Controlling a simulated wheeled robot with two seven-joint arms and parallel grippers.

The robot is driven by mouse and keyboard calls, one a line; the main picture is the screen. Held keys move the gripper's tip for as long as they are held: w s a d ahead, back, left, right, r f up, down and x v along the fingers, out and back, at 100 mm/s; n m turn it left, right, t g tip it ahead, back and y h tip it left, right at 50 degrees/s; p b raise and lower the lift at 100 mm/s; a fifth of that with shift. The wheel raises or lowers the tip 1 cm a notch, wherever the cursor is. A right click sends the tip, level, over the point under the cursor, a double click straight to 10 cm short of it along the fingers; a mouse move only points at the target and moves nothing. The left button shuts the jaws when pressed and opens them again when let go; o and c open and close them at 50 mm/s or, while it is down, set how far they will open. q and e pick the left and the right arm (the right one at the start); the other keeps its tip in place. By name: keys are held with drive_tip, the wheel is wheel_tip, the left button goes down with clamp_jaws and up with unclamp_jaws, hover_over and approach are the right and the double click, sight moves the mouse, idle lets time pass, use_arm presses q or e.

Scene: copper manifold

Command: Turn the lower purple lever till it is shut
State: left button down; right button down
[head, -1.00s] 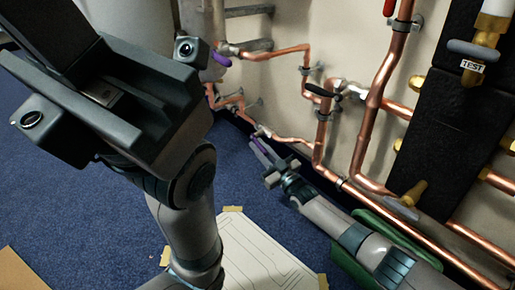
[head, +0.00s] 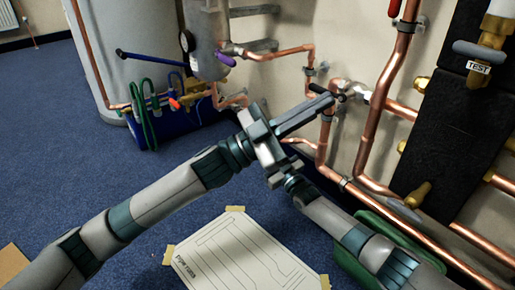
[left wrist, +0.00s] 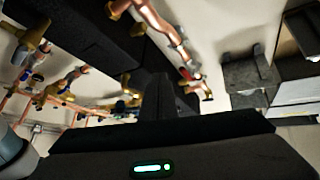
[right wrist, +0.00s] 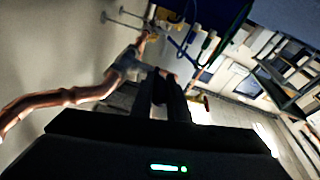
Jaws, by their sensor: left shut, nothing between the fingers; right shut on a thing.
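The lower purple lever is hidden in the head view now, behind my left gripper; a second earlier it showed at the fingertips of my right gripper. The right gripper (right wrist: 165,88) has its dark fingers closed beside a copper pipe and fitting in the right wrist view; the lever cannot be made out there. My left gripper (head: 328,100) is shut and empty, pointing right, its tips at or in front of a black lever (head: 322,91); contact cannot be told.
Copper pipes (head: 375,110) run along the wall at right. A black panel (head: 455,130) carries brass valves. A blue container (head: 172,128) with hoses stands at back left. A taped paper sheet (head: 245,262) lies on the blue carpet. Open floor lies at left.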

drive_tip(key=shift+f, duration=0.1)
use_arm(q)
drive_tip(key=w+a+f+n+t+y, duration=0.3)
drive_tip(key=w+a+f, duration=0.5)
drive_tip(key=f, duration=0.4)
drive_tip(key=w+a+f+n+t+y, duration=0.2)
drive_tip(key=w+a+f+n+y, duration=0.3)
drive_tip(key=w+a+f, duration=0.4)
wheel_tip(320, 180, down, 3)
drive_tip(key=shift+w+a+f+t+y, duration=0.15)
drive_tip(key=shift+a+t+y, duration=0.25)
drive_tip(key=shift+a+y, duration=0.45)
drive_tip(key=shift+w+d, duration=0.1)
drive_tip(key=w+d+f, duration=0.4)
drive_tip(key=w+d, duration=0.3)
drive_tip(key=d, duration=0.1)
drive_tip(key=shift+f, duration=0.1)
